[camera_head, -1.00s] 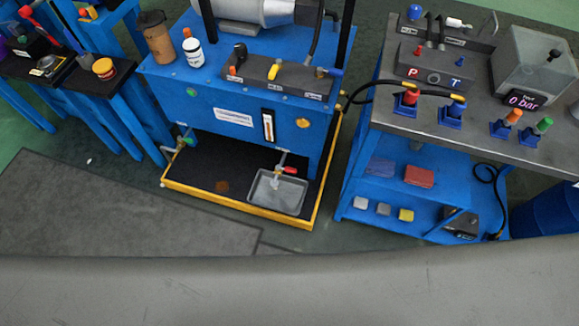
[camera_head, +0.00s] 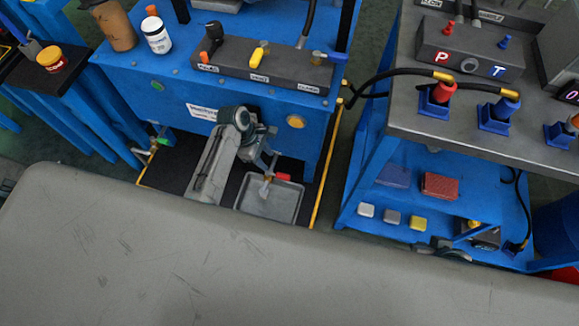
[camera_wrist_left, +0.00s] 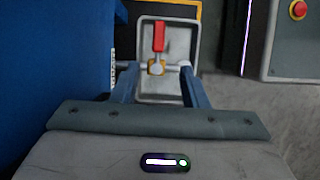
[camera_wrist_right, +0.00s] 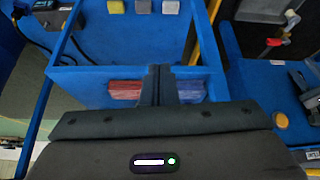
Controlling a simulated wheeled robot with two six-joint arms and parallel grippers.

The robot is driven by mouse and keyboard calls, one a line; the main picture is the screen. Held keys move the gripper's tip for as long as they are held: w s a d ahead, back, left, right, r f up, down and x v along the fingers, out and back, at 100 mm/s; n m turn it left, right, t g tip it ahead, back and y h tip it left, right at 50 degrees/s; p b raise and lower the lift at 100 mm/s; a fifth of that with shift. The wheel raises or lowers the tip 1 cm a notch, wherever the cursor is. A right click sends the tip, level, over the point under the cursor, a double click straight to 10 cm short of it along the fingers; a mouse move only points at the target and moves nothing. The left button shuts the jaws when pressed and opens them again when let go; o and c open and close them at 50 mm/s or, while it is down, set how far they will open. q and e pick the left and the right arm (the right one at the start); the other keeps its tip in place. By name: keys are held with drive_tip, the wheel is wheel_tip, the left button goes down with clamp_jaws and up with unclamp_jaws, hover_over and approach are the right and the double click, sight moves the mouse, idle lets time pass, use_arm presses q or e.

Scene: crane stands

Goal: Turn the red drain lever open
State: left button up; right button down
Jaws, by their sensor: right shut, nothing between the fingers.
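The red drain lever (camera_head: 283,177) sits on the drain valve above a grey drip tray (camera_head: 252,207) under the blue power unit. In the left wrist view the lever (camera_wrist_left: 159,37) points away from my gripper, crosswise to the pipe, with the brass valve body (camera_wrist_left: 156,68) at its near end. My left gripper (camera_wrist_left: 158,72) is open, its two fingers apart on either side of the valve in that picture. I cannot tell whether they touch it. The lever also shows in the right wrist view (camera_wrist_right: 274,42). My right gripper (camera_wrist_right: 160,70) is shut and empty, before the blue cart's shelf.
The blue cart (camera_head: 352,190) stands right of the unit, with a red block (camera_head: 440,186), a blue block (camera_head: 392,174) and small blocks on its shelves. Hoses run between cart and unit. A bottle (camera_head: 156,36) and cup (camera_head: 113,25) stand on the unit.

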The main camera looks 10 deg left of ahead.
sight(281, 175)
use_arm(q)
drive_tip(key=b+x, duration=0.2)
drive_tip(key=x, duration=0.7)
drive_tip(key=shift+w+d+f+b, duration=0.1)
drive_tip(key=shift+w+d+b, duration=0.05)
drive_tip(key=shift+d+b, duration=0.15)
drive_tip(key=shift+d+f, duration=0.2)
drive_tip(key=shift+f, duration=0.35)
use_arm(e)
drive_tip(key=a+t, duration=0.1)
drive_tip(key=w+a+f+t+y, duration=0.1)
drive_tip(key=shift+w+f+m+t, duration=0.3)
use_arm(q)
clamp_jaws()
